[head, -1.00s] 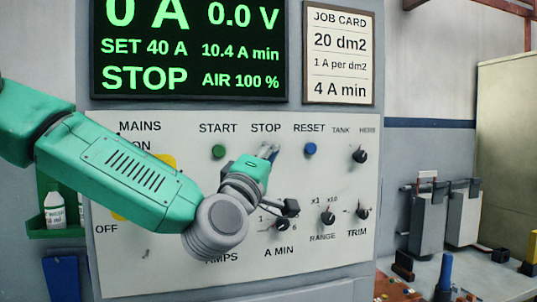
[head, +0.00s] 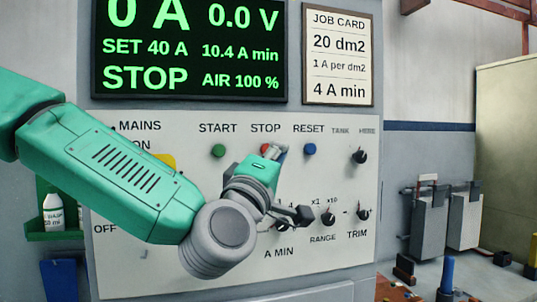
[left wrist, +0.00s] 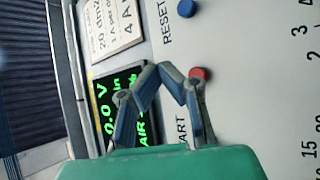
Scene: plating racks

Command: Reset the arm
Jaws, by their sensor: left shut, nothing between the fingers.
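My left gripper (head: 279,151) is in front of the control panel, between the red STOP button and the blue RESET button (head: 309,149). The STOP button (head: 265,148) shows only partly behind it. In the left wrist view the gripper's fingers (left wrist: 160,76) are shut with nothing between them. There the red STOP button (left wrist: 200,73) lies just right of the fingertips, and the blue RESET button (left wrist: 187,8) is at the top. I cannot tell how far the fingertips are from the panel. My right gripper is not in view.
The green START button (head: 218,151) is left of the gripper. Several black knobs, including the RANGE knob (head: 328,218), sit below and right. My left arm covers much of the MAINS switch (head: 166,160). The display (head: 190,45) reads STOP.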

